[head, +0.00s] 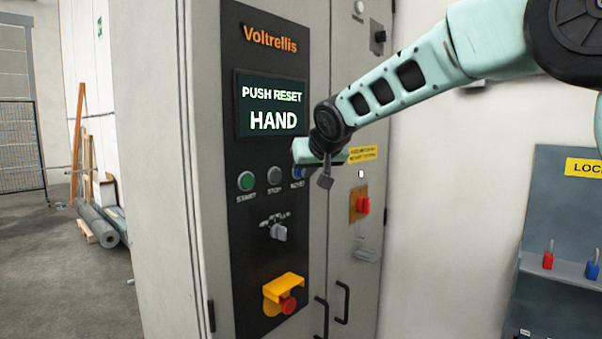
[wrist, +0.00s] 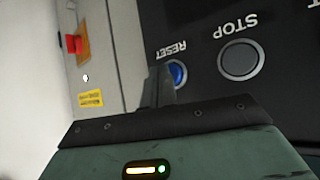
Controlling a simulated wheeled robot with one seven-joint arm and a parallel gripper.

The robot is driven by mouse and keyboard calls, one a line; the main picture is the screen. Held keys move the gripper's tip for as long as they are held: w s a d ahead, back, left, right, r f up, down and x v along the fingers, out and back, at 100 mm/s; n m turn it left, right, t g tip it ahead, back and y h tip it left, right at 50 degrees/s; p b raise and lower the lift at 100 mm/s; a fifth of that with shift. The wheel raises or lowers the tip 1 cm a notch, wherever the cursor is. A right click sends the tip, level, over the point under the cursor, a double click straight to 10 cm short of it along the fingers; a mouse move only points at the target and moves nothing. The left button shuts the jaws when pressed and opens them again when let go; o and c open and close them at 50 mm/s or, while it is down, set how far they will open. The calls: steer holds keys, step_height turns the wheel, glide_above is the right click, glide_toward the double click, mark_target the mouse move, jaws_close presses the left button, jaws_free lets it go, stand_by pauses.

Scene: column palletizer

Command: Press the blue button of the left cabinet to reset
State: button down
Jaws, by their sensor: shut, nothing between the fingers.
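The left cabinet (head: 155,150) has a black panel labelled Voltrellis, with a screen (head: 270,106) reading "PUSH RESET HAND". Below the screen is a row with a green START button (head: 246,181), a grey STOP button (head: 274,175) and the blue RESET button (head: 297,173), which is partly covered by my gripper (head: 325,181). In the wrist view the blue button (wrist: 178,74) shows just beside my closed fingers (wrist: 161,84), which hide its edge. My gripper is shut and empty, close to the button; I cannot tell whether it touches.
Below the row are a key switch (head: 278,232) and a red emergency knob (head: 288,305) under a yellow guard. A red switch (head: 362,205) sits on the right-hand door, beside door handles. A lockout board (head: 560,210) is at far right. Open floor lies at left.

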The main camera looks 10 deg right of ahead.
steer(key=shift+w+a, duration=0.1)
steer(key=shift+w, duration=0.1)
steer(key=shift+s, duration=0.1)
stand_by(0.4)
steer(key=shift+s+d+b, duration=0.45)
steer(key=shift+s+b, duration=0.05)
steer(key=shift+s, duration=0.05)
steer(key=shift+s+d+b, duration=0.45)
steer(key=shift+s+d, duration=0.3)
steer(key=shift+s, duration=0.3)
steer(key=shift+s+d+b, duration=0.4)
steer(key=shift+s+d, duration=0.3)
steer(key=shift+s, duration=0.3)
steer(key=shift+f, duration=0.1)
